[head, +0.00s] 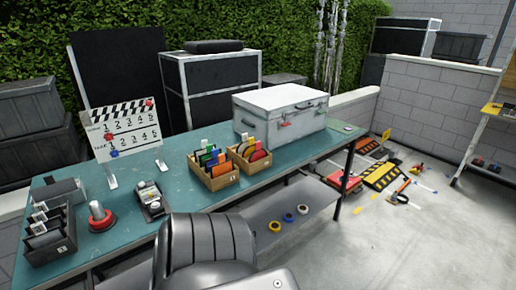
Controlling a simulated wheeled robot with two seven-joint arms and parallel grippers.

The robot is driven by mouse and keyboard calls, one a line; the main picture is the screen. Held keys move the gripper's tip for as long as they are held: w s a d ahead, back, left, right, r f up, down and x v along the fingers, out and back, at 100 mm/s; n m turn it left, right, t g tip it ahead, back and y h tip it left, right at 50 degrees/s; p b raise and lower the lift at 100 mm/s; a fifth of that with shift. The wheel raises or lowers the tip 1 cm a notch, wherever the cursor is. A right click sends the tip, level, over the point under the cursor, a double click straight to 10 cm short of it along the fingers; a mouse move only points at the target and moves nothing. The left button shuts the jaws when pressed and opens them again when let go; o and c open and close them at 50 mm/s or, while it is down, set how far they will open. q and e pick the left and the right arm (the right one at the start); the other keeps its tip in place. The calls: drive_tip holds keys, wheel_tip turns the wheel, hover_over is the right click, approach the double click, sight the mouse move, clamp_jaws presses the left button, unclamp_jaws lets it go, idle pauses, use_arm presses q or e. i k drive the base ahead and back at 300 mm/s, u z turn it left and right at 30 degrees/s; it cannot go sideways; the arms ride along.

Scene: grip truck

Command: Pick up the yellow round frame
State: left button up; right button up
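Two open wooden boxes stand side by side on the teal table (130,215). The left box (222,182) holds several upright frames with squarer tops, in green, blue, orange and red tones. The frames overlap and are small here, so I cannot clearly tell which one is the yellow round frame. Neither of my grippers is in view, and nothing is seen touching the boxes.
A white case (285,112) stands behind the right box. A clapperboard (122,130), a red-based device (100,217) and a dark divided box (48,238) are at left. Tape rolls (275,226) lie on the lower shelf. A dark ribbed form blocks the bottom middle.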

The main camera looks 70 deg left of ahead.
sight(250, 148)
drive_tip(key=u, duration=0.6)
drive_tip(key=i, duration=0.85)
drive_tip(key=u, duration=0.95)
drive_tip(key=i, duration=0.2)
drive_tip(key=u, duration=0.25)
